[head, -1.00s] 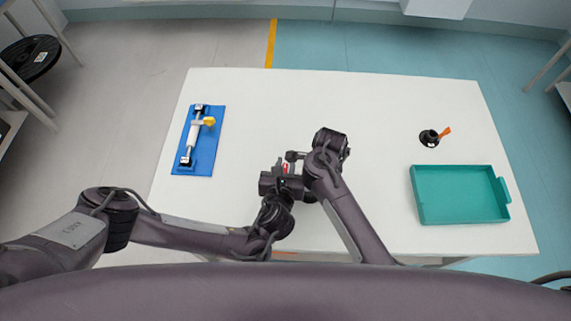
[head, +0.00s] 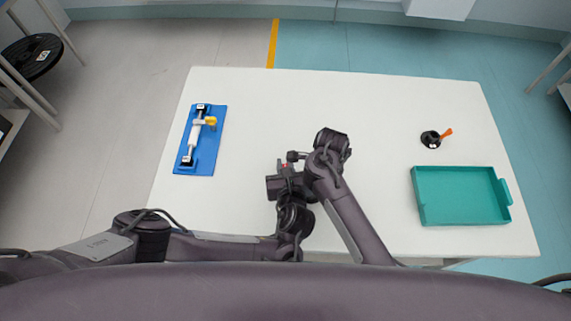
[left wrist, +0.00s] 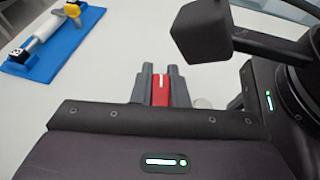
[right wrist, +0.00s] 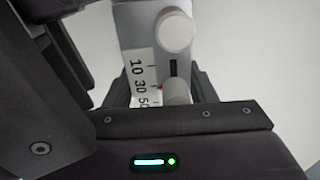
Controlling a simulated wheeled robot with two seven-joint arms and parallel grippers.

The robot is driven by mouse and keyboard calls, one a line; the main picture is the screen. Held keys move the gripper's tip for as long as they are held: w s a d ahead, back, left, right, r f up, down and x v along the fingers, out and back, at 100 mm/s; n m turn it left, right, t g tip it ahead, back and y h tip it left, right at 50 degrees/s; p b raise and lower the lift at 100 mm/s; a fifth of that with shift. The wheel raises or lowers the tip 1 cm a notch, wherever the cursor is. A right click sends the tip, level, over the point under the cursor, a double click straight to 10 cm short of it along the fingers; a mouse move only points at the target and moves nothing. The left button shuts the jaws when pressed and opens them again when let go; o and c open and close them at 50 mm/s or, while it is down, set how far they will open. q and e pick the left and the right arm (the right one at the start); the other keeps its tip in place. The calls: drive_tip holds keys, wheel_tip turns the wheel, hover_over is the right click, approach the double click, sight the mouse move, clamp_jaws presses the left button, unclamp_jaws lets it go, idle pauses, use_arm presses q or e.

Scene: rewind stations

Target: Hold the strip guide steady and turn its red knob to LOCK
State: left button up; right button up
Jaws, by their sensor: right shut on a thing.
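The red knob (left wrist: 160,90) with a white line shows between the two fingers of my left gripper (left wrist: 162,78). A finger stands close on each side; whether they press on it is unclear. A bit of red (head: 284,166) shows between my arms in the head view. The strip guide (right wrist: 128,25) is a grey-white piece with a 10-30-50 scale, a small red pointer and pale round knobs. My right gripper (right wrist: 157,90) is shut on it. My arms hide most of the guide in the head view, and I cannot read a LOCK mark.
On the white table (head: 380,105), a blue board (head: 210,150) with a roller and yellow knob lies at the left. A teal tray (head: 460,195) and a black piece with an orange lever (head: 430,139) are at the right. The far middle is clear.

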use_arm(q)
drive_tip(key=o, duration=0.4)
drive_tip(key=shift+o, duration=0.2)
drive_tip(key=shift+s, duration=0.1)
drive_tip(key=shift+s+d+r, duration=0.1)
drive_tip(key=shift+s+d, duration=0.2)
drive_tip(key=shift+s, duration=0.25)
drive_tip(key=v, duration=0.6)
drive_tip(key=shift+r, duration=0.15)
drive_tip(key=shift+a, duration=0.1)
